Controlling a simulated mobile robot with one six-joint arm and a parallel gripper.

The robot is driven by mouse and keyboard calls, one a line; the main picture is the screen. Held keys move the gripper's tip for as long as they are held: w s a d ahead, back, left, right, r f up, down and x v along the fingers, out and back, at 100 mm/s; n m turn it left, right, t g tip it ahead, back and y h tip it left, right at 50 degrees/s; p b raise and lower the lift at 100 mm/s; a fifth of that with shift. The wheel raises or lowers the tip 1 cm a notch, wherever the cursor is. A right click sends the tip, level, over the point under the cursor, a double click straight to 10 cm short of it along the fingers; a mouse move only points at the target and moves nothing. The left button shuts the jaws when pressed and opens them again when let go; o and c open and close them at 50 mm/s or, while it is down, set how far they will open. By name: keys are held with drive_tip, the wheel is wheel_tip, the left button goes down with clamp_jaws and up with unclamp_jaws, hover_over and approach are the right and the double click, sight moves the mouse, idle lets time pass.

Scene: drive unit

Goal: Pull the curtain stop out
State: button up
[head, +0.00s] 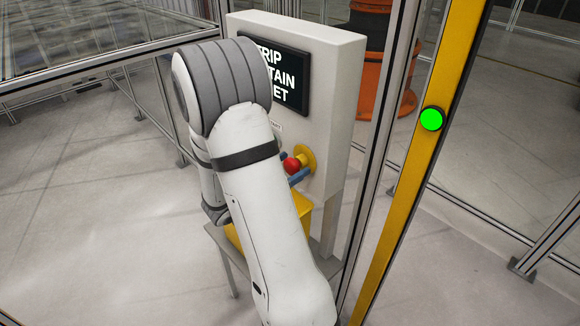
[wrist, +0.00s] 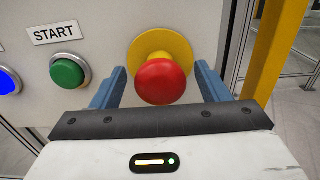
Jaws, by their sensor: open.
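The curtain stop is a red mushroom button on a yellow round plate, on the front of a light grey panel. In the wrist view the red button (wrist: 162,82) sits between the two blue fingers of my gripper (wrist: 160,88), which is open with a gap on each side of the button. In the head view the red button (head: 291,165) and part of its yellow plate (head: 306,158) show beside my arm, with a blue finger near them. My arm hides much of the panel's lower left.
A green button (wrist: 68,72) under a START label (wrist: 54,33) and a blue button (wrist: 8,82) are left of the stop. A yellow post (head: 420,140) with a green light (head: 431,119) stands right of the panel (head: 335,75). A yellow box (head: 302,206) is below.

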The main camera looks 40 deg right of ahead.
drive_tip(key=a+b, duration=0.1)
drive_tip(key=a, duration=0.6)
drive_tip(key=shift+s+a+b, duration=0.25)
drive_tip(key=shift+s+b, duration=0.1)
drive_tip(key=shift+b, duration=0.05)
drive_tip(key=s+a+m+g+y, duration=0.4)
drive_tip(key=s+m+y, duration=0.4)
drive_tip(key=s+m, duration=0.3)
drive_tip(key=s+a+r+m+t+y, duration=0.1)
drive_tip(key=a+r+m+t+y, duration=0.1)
drive_tip(key=a+m+t+y, duration=0.1)
drive_tip(key=s+a+r+m+t+y, duration=0.1)
drive_tip(key=a+r+m+t+y, duration=0.1)
drive_tip(key=a+y, duration=0.5)
drive_tip(key=a+m+t, duration=0.1)
drive_tip(key=a+m, duration=0.1)
drive_tip(key=a, duration=0.1)
drive_tip(key=shift+s+a+r+m, duration=0.2)
drive_tip(key=shift+a+r+m, duration=0.1)
drive_tip(key=shift+m, duration=0.1)
